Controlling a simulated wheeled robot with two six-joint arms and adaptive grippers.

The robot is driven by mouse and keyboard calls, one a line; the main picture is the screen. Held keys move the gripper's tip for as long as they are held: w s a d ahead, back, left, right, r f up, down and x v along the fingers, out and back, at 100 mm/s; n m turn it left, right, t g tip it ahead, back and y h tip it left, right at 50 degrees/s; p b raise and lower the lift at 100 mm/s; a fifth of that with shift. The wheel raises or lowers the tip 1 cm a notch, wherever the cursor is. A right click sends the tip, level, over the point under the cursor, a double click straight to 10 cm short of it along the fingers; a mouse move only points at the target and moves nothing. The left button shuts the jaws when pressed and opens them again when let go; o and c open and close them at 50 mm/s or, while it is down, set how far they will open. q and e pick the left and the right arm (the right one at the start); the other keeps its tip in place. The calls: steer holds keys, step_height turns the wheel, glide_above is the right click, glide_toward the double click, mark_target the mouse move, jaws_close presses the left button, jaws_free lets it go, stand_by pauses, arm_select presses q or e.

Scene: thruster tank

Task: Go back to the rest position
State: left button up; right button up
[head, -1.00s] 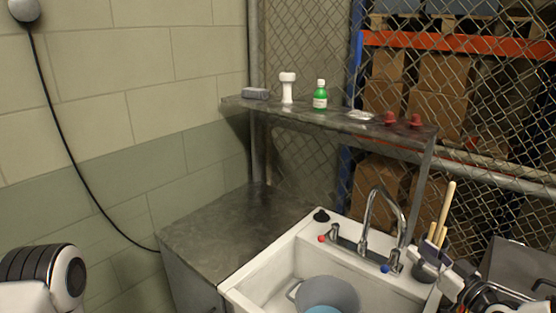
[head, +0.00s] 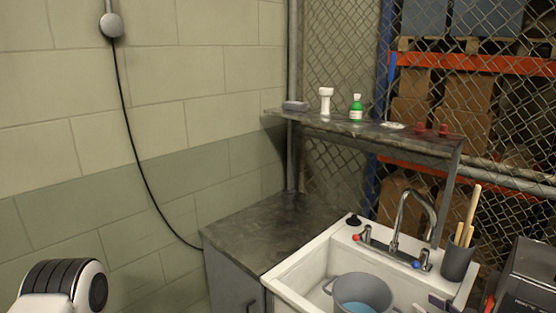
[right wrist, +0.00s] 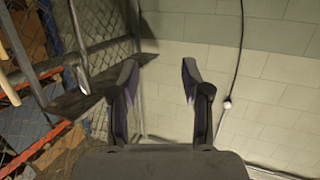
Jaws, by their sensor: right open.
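My right gripper (head: 440,302) shows only in part at the bottom edge of the head view, in front of the sink. In the right wrist view the right gripper (right wrist: 161,66) is open, with its two dark fingers apart and nothing between them. My left gripper is out of view; only a white and black link of my own shows at the lower left of the head view.
A white sink (head: 300,262) holds a grey pot (head: 362,289) under a faucet (head: 413,205). A grey cup (head: 457,260) with wooden handles stands at its right. A metal shelf (head: 385,137) carries several small items. A dark appliance (head: 530,280) stands at the right.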

steer(key=s+a+f+g+b, duration=0.1)
steer(key=s+a+f+g, duration=0.3)
steer(key=f, duration=0.3)
steer(key=s+a+f+n+g+b, duration=0.1)
steer(key=s+a+f+g, duration=0.1)
steer(key=s+a+f, duration=0.35)
steer(key=s+a+f+g+b, duration=0.25)
steer(key=a+f, duration=0.35)
steer(key=f, duration=0.3)
steer(key=s+f+m+g+h, duration=0.2)
steer(key=s+f+m+g, duration=0.1)
steer(key=s, duration=0.5)
steer(key=s+f+m+g+h, duration=0.3)
steer(key=s, duration=0.6)
steer(key=shift+s+d+f, duration=0.2)
steer(key=shift+d+f, duration=0.1)
steer(key=shift+f, duration=0.1)
